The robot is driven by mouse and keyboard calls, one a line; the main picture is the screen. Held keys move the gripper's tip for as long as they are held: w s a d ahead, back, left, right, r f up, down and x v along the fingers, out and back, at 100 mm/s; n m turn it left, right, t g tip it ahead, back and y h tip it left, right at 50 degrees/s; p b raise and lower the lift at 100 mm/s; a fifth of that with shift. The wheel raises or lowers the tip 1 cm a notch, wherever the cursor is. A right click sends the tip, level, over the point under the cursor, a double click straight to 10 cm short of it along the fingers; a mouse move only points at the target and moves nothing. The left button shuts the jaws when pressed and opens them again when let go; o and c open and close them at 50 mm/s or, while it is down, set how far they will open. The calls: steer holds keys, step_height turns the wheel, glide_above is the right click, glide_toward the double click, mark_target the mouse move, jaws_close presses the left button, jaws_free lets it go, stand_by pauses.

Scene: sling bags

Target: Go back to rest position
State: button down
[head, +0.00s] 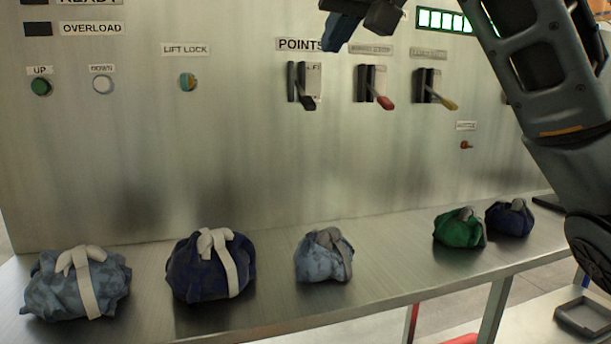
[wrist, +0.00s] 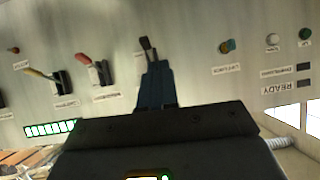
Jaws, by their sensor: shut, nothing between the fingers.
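My gripper (head: 338,36) is at the top of the head view, in front of the metal control panel (head: 230,140). Its dark blue fingers also show in the wrist view (wrist: 157,85), together and with nothing between them. In the wrist view, which is upside down, the fingertips line up with the black POINTS lever (wrist: 147,49). The same lever (head: 305,88) is below the gripper in the head view. I cannot tell the gap between them. The upper part of the gripper is cut off by the head view's top edge.
A red lever (head: 376,90) and a yellow lever (head: 436,92) are right of the POINTS lever. On the metal shelf (head: 400,279) sit several tied bags: light blue (head: 70,285), navy (head: 200,272), grey-blue (head: 318,262), green (head: 458,231) and dark blue (head: 508,220). A grey tray (head: 585,316) is lower right.

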step_height(320, 180, down, 31)
steer(key=s+m+t+y, duration=0.2)
steer(key=m+y, duration=0.1)
steer(key=y, duration=0.1)
steer(key=s+d+f+m+t+h, duration=0.1)
steer(key=s+d+f+m+h, duration=0.15)
steer(key=s+f, duration=0.6)
steer(key=s+d+f+h, duration=0.1)
steer(key=s+d+f, duration=0.25)
steer(key=s, duration=0.25)
steer(key=s+d+f+m+h, duration=0.1)
steer(key=s+d+f, duration=0.1)
steer(key=s+f, duration=0.25)
steer(key=s+d+f+h, duration=0.1)
steer(key=s+d+f, duration=0.1)
steer(key=s+f, duration=0.35)
steer(key=s+d+r+n+h, duration=0.1)
steer(key=s+d+r, duration=0.1)
steer(key=s, duration=0.9)
steer(key=s+d+r+n+h, duration=0.1)
steer(key=s+d, duration=0.4)
steer(key=s, duration=0.7)
step_height(320, 180, up, 2)
steer(key=shift+d+r+n, duration=0.1)
steer(key=shift+d+n, duration=0.1)
steer(key=shift+n, duration=0.45)
steer(key=shift+h, duration=0.25)
